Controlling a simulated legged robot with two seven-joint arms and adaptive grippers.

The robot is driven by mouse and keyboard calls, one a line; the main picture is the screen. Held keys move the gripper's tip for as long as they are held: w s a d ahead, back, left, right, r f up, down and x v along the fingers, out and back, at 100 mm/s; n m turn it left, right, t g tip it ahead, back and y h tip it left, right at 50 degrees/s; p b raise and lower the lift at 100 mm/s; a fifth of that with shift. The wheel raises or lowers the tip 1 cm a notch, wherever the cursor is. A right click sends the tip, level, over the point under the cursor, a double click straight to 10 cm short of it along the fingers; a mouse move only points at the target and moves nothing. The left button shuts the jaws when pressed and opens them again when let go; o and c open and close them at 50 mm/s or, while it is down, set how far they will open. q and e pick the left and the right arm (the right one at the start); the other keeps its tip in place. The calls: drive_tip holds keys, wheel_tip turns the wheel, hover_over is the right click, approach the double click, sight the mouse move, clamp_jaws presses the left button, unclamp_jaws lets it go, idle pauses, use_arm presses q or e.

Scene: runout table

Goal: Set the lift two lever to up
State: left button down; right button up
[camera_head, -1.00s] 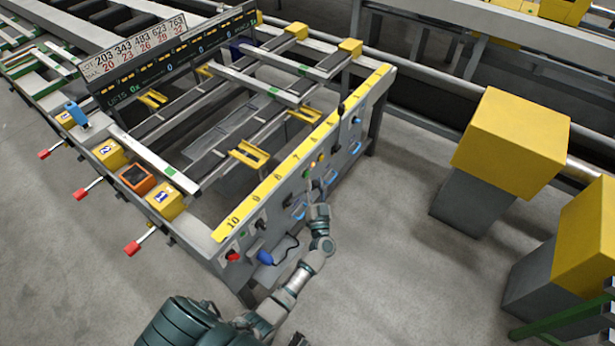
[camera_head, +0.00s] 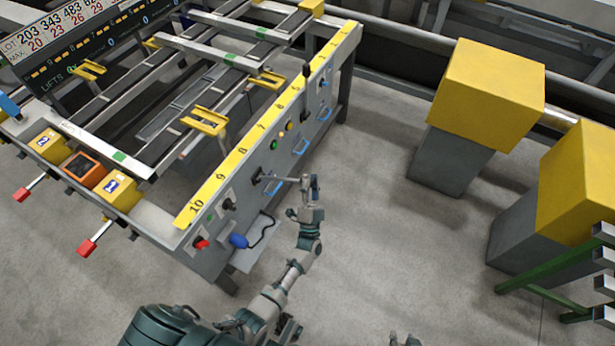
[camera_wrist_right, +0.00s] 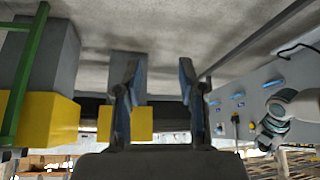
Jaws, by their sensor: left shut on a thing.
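The grey control panel (camera_head: 285,158) runs along the side of the table. A dark lever (camera_head: 257,175) sticks out of it, below the numbered yellow strip. I cannot read a label that says which lever is lift two. My left gripper (camera_head: 304,184) is just off the panel, shut on the outer end of a thin grey rod that reaches back to this lever. The fingertips are small, so the exact grip is unclear. Another dark knob (camera_head: 228,204) sits nearer on the panel. My right gripper (camera_wrist_right: 158,75) is open and empty, with floor and yellow blocks beyond it.
A red knob (camera_head: 201,243) and a blue plug (camera_head: 239,241) with a cable are at the panel's near end. Blue handles (camera_head: 300,146) stick out further along. Red-tipped levers (camera_head: 88,246) are at the table's left end. Yellow-topped blocks (camera_head: 490,90) stand right; floor between is clear.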

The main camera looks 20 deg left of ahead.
use_arm(q)
drive_tip(key=shift+d+f+m+t+h+b, duration=0.3)
drive_tip(key=shift+d+f+m+h+b, duration=0.15)
drive_tip(key=shift+f+m, duration=0.35)
use_arm(e)
drive_tip(key=shift+w+a+r+t+y, duration=0.15)
drive_tip(key=shift+w+a+r+t, duration=0.2)
drive_tip(key=shift+w, duration=0.35)
drive_tip(key=shift+w+a+r+t+y, duration=0.1)
drive_tip(key=shift+w+t, duration=0.35)
drive_tip(key=shift+w, duration=0.2)
drive_tip(key=shift+w+a+r+t+y, duration=0.15)
drive_tip(key=shift+w+a+r+t, duration=0.2)
drive_tip(key=shift+w, duration=0.35)
use_arm(q)
drive_tip(key=shift+r, duration=0.1)
use_arm(e)
drive_tip(key=shift+d+f, duration=0.1)
drive_tip(key=shift+d, duration=0.05)
use_arm(q)
drive_tip(key=c, duration=1)
unclamp_jaws()
drive_tip(key=shift+c, duration=0.2)
drive_tip(key=shift+o, duration=1.2)
drive_tip(key=shift+w, duration=0.1)
use_arm(e)
drive_tip(key=shift+w, duration=0.15)
drive_tip(key=shift+f, duration=0.1)
